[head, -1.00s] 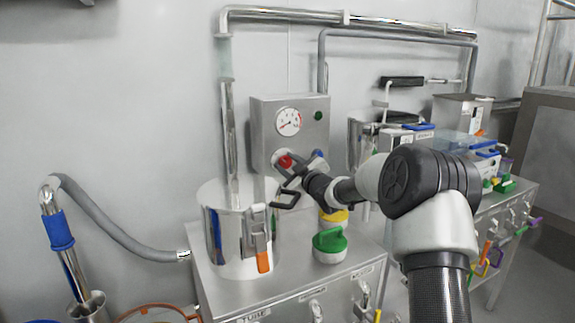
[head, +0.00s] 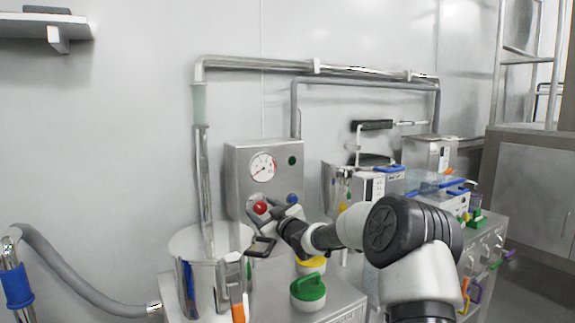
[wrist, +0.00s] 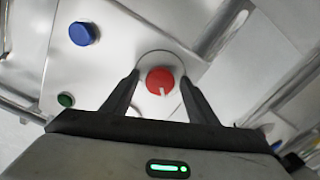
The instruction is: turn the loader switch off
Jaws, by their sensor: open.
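The loader switch is a red round knob (head: 260,207) on the front of a steel control box (head: 235,170). In the wrist view the red knob (wrist: 160,81) has a white pointer line that runs down toward my gripper, and it sits on a pale round plate. My gripper (wrist: 158,88) is open, with one black finger on each side of the knob. A gap shows between each finger and the knob. In the head view my gripper (head: 265,223) is at the knob and partly hides the plate around it.
The box also has a gauge (head: 263,167), a blue button (head: 292,199) and a dark green button (head: 292,160). A steel vessel (head: 195,275) stands close to the left of my gripper. A green-lidded jar (head: 308,290) stands below my arm.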

